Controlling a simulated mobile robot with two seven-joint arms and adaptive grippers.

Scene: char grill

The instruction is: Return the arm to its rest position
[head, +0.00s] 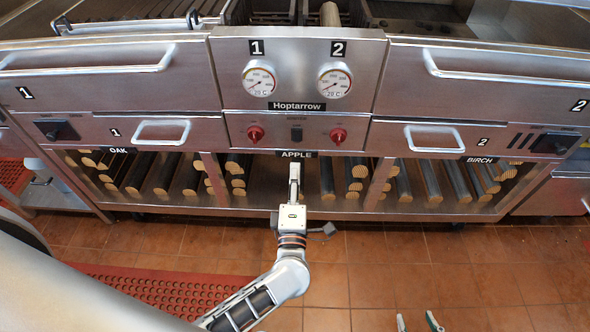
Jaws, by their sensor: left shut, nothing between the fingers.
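My left arm comes in from the lower left and reaches forward over the tiled floor. Its gripper (294,185) is shut and empty, pointing at the grill front just below the APPLE label (296,154). It overlaps the wood shelf in the picture; I cannot tell whether it touches anything. My right gripper (417,322) shows only as two fingertips at the bottom edge, right of centre. The tips are apart with bare floor between them; the rest of that gripper is out of frame.
The steel grill (300,95) spans the view, with two gauges, red knobs (338,135) and drawers with protruding handles (160,131). Logs (327,178) lie on the open shelf below. A red perforated mat (150,290) lies lower left. Floor at lower right is clear.

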